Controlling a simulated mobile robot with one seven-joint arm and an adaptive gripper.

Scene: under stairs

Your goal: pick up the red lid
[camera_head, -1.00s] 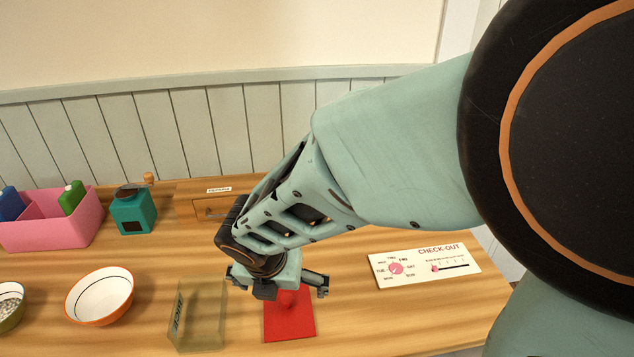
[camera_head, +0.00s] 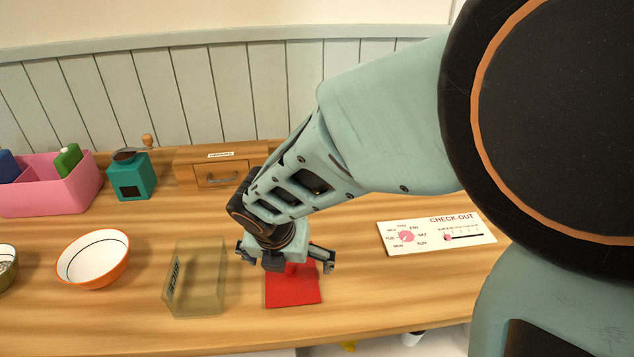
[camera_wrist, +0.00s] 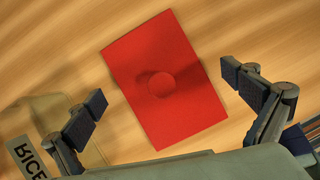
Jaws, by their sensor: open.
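The red lid (camera_head: 293,290) is a flat red rectangle lying on the wooden table, right of the clear rice container. In the wrist view the lid (camera_wrist: 185,110) shows a round knob (camera_wrist: 161,84) near its middle. My gripper (camera_head: 288,262) is above the lid, and its body hides the lid's far part in the head view. In the wrist view my gripper (camera_wrist: 170,105) has its two fingers wide apart, one on each side of the lid, with nothing between them in grasp. I cannot tell the exact height of the fingertips above the lid.
The rice container (camera_head: 196,280) stands close to the lid's left. An orange-rimmed bowl (camera_head: 93,259), a pink bin (camera_head: 55,195), a teal grinder (camera_head: 131,177) and a wooden drawer box (camera_head: 218,172) stand farther left and back. A check-out board (camera_head: 436,236) lies right. The table's front edge is near.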

